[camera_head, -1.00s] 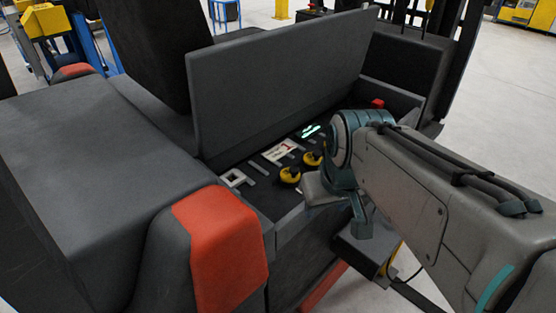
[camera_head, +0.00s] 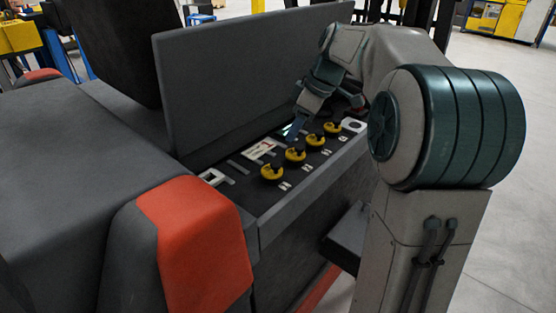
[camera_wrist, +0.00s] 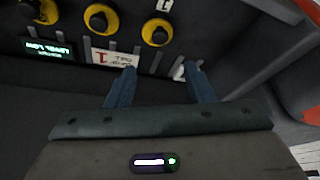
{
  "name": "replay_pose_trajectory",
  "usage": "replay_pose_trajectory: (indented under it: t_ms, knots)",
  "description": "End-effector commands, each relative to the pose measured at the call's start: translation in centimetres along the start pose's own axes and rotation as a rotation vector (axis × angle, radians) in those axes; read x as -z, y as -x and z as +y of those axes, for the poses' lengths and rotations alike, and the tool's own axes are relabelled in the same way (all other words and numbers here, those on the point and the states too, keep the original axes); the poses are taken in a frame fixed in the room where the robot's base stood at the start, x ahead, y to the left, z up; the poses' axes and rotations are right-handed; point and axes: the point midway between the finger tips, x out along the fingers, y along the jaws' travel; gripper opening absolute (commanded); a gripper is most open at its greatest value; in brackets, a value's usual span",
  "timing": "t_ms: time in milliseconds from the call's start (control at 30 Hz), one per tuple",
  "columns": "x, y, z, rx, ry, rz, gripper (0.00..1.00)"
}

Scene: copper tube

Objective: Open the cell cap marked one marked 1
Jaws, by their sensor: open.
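Several yellow-and-black round caps stand in a row on the dark panel of the machine; the nearest cap (camera_head: 272,172) is at the row's near left end, then a second (camera_head: 295,155), and others run toward the back right. Small white marks lie beside them, too small to read for certain. In the wrist view a cap (camera_wrist: 157,32) sits at the top centre, with another cap (camera_wrist: 100,18) to its left. My gripper (camera_head: 296,128) is over the panel behind the row. Its two blue fingers (camera_wrist: 161,84) are apart and empty, with no cap between them.
A tall grey upright lid (camera_head: 250,80) stands close behind the panel. A white plate with red print (camera_head: 262,150) and a lit green display (camera_wrist: 48,48) lie by the caps. A red-and-grey padded corner (camera_head: 195,230) is at the front left.

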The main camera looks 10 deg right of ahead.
Motion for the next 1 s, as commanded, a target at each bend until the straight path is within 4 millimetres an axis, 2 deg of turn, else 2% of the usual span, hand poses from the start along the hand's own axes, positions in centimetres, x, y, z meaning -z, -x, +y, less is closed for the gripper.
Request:
replay_pose_trajectory:
  t_ms: [300, 500, 700, 1000]
  knots:
    - [-0.1, -6.7, -0.2, 0.005, -0.002, -0.002, 0.48]
    - [0.0, -10.2, -0.1, 0.002, -0.002, -0.002, 0.48]
    - [0.0, -11.9, -0.1, 0.0, -0.001, -0.002, 0.48]
    - [0.0, -12.1, -0.1, -0.001, -0.001, -0.001, 0.48]
